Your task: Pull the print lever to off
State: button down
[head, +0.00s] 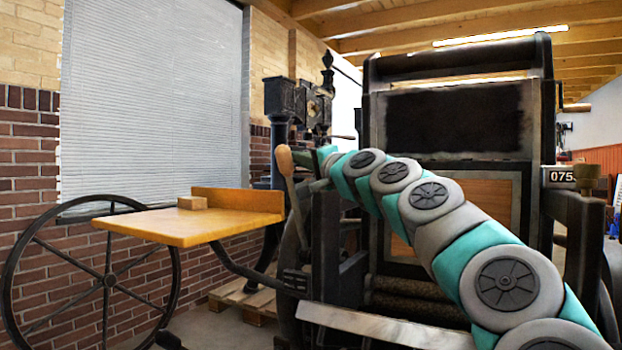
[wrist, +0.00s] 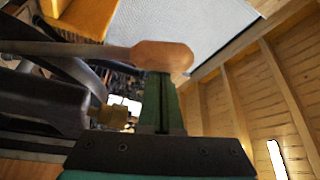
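The print lever (head: 296,195) stands at the left side of the press, tilted a little, with a tan wooden handle (head: 285,160) on top. In the wrist view the same wooden handle (wrist: 162,56) lies across the picture, its dark shaft (wrist: 75,48) running left. My gripper (wrist: 160,85) shows there as narrow green fingers reaching up to the handle, which hides their tips. I cannot tell whether they touch it or how far apart they are. In the head view my gripper (head: 322,160) is just right of the handle, small and partly hidden.
The press frame (head: 372,120) stands behind and right of my arm. A wooden feed table (head: 180,228) with a small block (head: 192,202) juts out left of the lever. A large spoked wheel (head: 108,280) stands at the far left.

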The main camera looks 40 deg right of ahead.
jog(key=s+a+f+n+b, duration=0.2)
jog(key=s+a+f+b, duration=0.1)
jog(key=a, duration=0.5)
jog(key=shift+s+a+f+t+y+b, duration=0.15)
jog(key=shift+f+t+y+b, duration=0.15)
jog(key=shift+f+b, duration=0.75)
jog(key=shift+f, duration=0.2)
jog(key=shift+p, duration=0.3)
jog(key=d+r+p, duration=0.1)
jog(key=d+r, duration=0.2)
jog(key=shift+w+r+p, duration=0.15)
jog(key=shift+w+p, duration=0.05)
jog(key=shift+p, duration=0.15)
jog(key=f+v, duration=0.1)
jog(key=v, duration=0.9)
jog(key=shift+d+b, duration=0.3)
jog(key=shift+d, duration=0.05)
jog(key=shift+w+f, duration=0.15)
